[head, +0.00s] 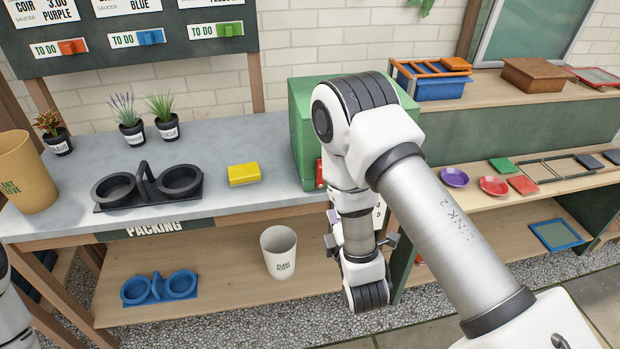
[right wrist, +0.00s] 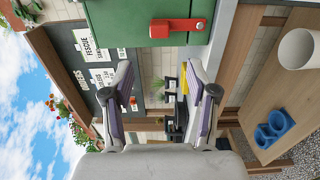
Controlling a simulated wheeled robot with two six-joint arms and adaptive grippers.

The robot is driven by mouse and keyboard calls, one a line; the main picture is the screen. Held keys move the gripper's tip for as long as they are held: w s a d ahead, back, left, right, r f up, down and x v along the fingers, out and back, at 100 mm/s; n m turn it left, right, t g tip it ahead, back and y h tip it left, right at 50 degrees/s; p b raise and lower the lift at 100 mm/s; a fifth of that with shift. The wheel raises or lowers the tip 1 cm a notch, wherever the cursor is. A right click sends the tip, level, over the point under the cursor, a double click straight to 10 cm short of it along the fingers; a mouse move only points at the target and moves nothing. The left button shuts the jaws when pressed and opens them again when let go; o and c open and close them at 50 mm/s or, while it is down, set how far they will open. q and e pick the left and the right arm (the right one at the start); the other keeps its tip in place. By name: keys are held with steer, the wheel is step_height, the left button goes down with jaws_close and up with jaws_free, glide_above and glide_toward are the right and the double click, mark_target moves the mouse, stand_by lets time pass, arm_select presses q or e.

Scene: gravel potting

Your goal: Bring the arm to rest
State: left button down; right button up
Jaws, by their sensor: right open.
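My right arm reaches in from the right in the head view and bends down in front of the green box (head: 302,115). My right gripper (right wrist: 159,78) is open and empty in the right wrist view, its two fingers apart with nothing between them. The green box (right wrist: 110,22) with its red handle (right wrist: 176,28) shows beyond the fingertips. In the head view the gripper is mostly hidden behind my own arm. Only a small part of my left arm shows at the left edge; my left gripper is out of view.
A yellow block (head: 243,174), a black two-ring holder (head: 148,187) and potted plants stand on the grey bench (head: 225,200). A white pot (head: 278,252) and blue two-ring saucer (head: 159,288) are on the lower shelf. Purple (head: 454,177) and red (head: 493,186) saucers lie right.

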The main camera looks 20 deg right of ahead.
steer(key=s+f+m+g+y, duration=0.15)
steer(key=s+f+g, duration=0.4)
steer(key=f, duration=0.65)
steer(key=s+a+f+m+g+y, duration=0.1)
steer(key=s+a+f+m+g, duration=0.1)
steer(key=s+f+m+g, duration=0.4)
steer(key=s+a+f+m+g+y, duration=0.1)
steer(key=s+f+m+g, duration=0.5)
steer(key=s, duration=1)
steer(key=shift+a+m+y, duration=0.35)
steer(key=shift+a+m, duration=0.1)
steer(key=shift+m, duration=0.7)
